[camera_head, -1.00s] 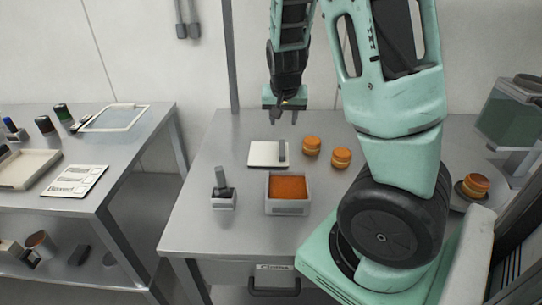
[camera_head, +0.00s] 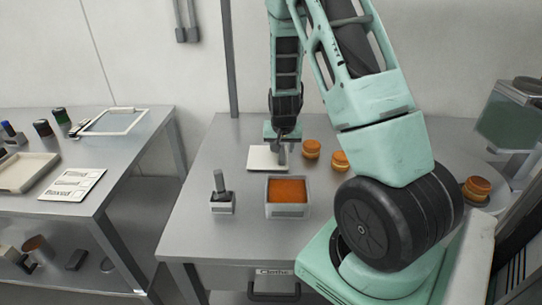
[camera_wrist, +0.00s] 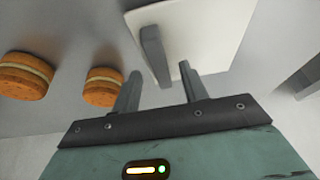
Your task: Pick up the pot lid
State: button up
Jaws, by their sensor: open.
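The pot lid (camera_head: 259,159) is a flat white square plate with an upright grey bar handle, lying on the steel table behind the pot. In the wrist view the lid (camera_wrist: 205,35) is at the top, and its handle (camera_wrist: 152,50) reaches down toward the gap between my fingers. My gripper (camera_head: 283,147) is open and empty, just above the handle in the head view. In the wrist view its two fingers (camera_wrist: 161,73) are spread to either side of the handle's near end; contact cannot be seen. The gripper partly hides the handle in the head view.
A square grey pot (camera_head: 287,211) with orange filling stands in front of the lid. Two filled rounds (camera_head: 311,149) sit close to the lid's right. The table's left part is clear.

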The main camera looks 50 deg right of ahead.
jog(key=shift+x, duration=0.9)
jog(key=shift+f, duration=0.15)
grip_shut()
